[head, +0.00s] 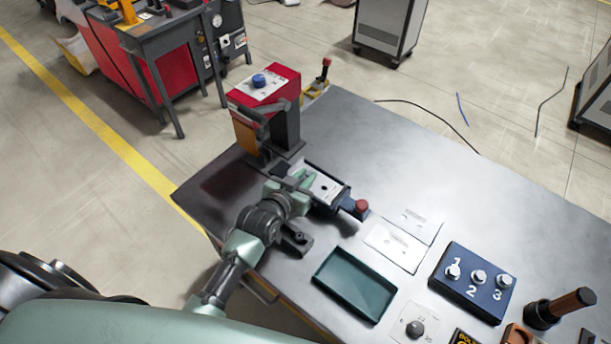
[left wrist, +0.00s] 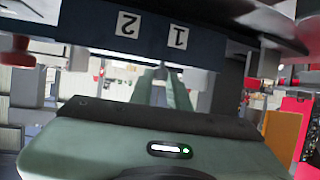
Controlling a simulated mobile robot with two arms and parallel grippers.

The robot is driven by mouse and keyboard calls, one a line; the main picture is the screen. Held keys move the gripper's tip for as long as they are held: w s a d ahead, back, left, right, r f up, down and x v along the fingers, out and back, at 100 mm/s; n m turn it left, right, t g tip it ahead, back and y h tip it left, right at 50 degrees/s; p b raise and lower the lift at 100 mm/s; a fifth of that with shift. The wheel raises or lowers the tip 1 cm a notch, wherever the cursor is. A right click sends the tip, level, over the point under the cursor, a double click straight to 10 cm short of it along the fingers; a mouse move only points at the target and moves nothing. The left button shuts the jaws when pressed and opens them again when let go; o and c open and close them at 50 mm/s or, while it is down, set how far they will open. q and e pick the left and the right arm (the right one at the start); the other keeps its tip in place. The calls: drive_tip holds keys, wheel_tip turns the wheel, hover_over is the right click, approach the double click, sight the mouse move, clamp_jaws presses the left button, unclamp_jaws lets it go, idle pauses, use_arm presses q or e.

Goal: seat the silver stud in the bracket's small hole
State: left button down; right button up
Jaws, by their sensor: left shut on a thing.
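The bracket (head: 331,191) is a pale plate with a dark hole, lying in a dark blue fixture with a red knob (head: 361,207) at its right end. My left gripper (head: 306,181) is over the bracket's left part. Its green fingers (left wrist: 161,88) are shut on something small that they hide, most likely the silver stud. In the left wrist view the fingers point at the fixture's dark blue side (left wrist: 205,52), with upside-down labels 1 and 2. I cannot tell whether the held thing touches a hole. My right gripper is not in view.
A red press-like machine (head: 268,95) stands just behind the fixture. In front are an empty green tray (head: 355,284), white cards (head: 395,247) and a blue block (head: 470,284) numbered 1 to 3 with silver pieces. The table's right rear is clear.

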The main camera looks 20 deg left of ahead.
use_arm(q)
drive_tip(key=shift+f, duration=0.45)
drive_tip(key=c, duration=1.3)
unclamp_jaws()
drive_tip(key=shift+s, duration=0.1)
drive_tip(key=b+v, duration=0.1)
drive_tip(key=v, duration=0.6)
drive_tip(key=shift+s+r, duration=0.2)
drive_tip(key=shift+s, duration=0.1)
